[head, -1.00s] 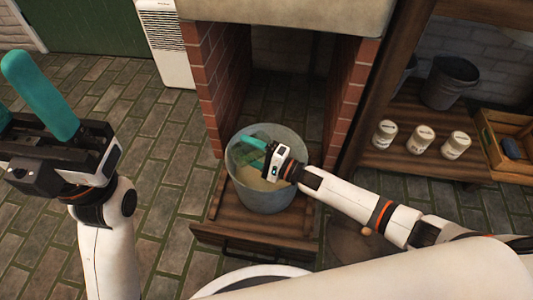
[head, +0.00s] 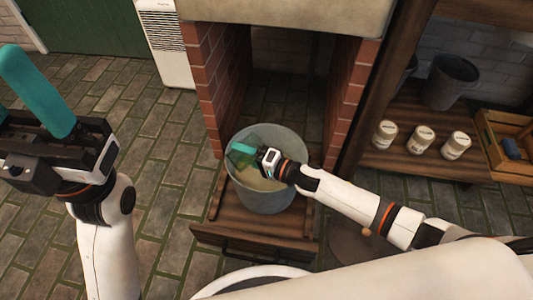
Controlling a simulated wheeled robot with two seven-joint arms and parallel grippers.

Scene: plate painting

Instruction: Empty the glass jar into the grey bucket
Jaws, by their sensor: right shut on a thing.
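The grey bucket (head: 275,203) stands upright on a wooden platform inside the brick recess, with pale beige material visible inside. My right gripper (head: 243,149) is over the bucket's opening, shut on the glass jar (head: 236,160). The jar is see-through and greenish, tilted, and lies within the bucket's rim in this view. The gripper and teal fingers hide part of it, and I cannot tell what is left in it. My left gripper (head: 14,98) is at the left edge, its teal fingers apart and empty, partly cut off by the frame.
Brick walls (head: 208,80) flank the bucket on both sides. On the right, a wooden shelf (head: 400,162) holds three white-labelled jars (head: 421,139), a dark bucket (head: 452,82) and a wooden crate (head: 490,135). A white heater-like unit (head: 168,45) stands behind. The tiled floor at left is clear.

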